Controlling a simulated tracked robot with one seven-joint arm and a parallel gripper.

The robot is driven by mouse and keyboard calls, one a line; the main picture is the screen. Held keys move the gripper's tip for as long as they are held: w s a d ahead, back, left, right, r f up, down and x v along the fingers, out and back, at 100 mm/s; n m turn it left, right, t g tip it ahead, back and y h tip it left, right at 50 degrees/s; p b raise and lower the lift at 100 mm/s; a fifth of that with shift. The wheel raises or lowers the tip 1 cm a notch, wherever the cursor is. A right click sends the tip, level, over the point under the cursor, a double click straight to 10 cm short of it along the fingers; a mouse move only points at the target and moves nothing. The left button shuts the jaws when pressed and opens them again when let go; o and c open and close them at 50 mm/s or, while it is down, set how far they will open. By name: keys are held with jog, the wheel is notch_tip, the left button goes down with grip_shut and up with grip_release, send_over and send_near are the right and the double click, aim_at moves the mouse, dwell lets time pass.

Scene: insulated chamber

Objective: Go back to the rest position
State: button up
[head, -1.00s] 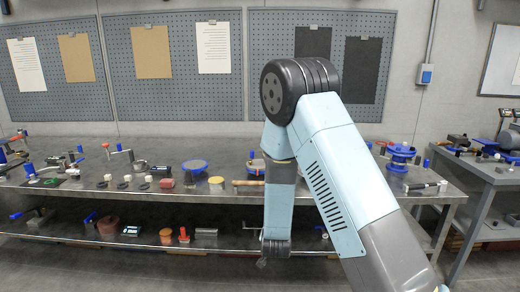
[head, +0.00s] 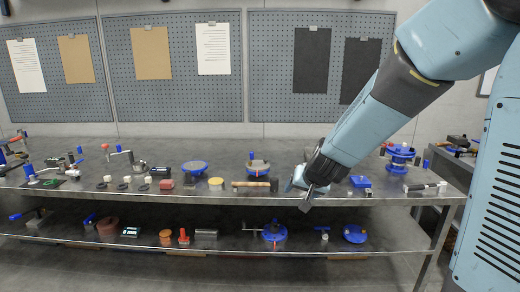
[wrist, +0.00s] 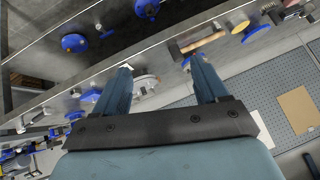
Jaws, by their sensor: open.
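My gripper (head: 306,192) is in front of the workbench's (head: 330,198) front edge in the head view, just right of the hammer (head: 256,184). My pale blue arm comes down to it from the upper right. In the wrist view my gripper (wrist: 165,78) shows its two fingers spread apart, with nothing held between them. A round grey and blue piece (wrist: 145,84) shows beyond the fingers, with a visible gap.
The steel bench top holds several parts, among them a blue-rimmed disc (head: 194,167) and a blue flanged valve (head: 399,158). The lower shelf (head: 200,246) holds more pieces. Pegboards (head: 175,90) hang behind. The floor in front is clear.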

jog(key=s+d+r, duration=0.3)
jog(key=s+r, duration=0.1)
jog(key=s, duration=0.4)
jog(key=s+d+r+n+g+h, duration=0.1)
jog(key=s+d+r, duration=0.3)
jog(key=s, duration=0.4)
jog(key=s+d+r+n+g, duration=0.1)
jog(key=s+d+r, duration=0.3)
jog(key=s, duration=0.5)
jog(key=shift+r+h, duration=0.3)
jog(key=shift+h, duration=0.1)
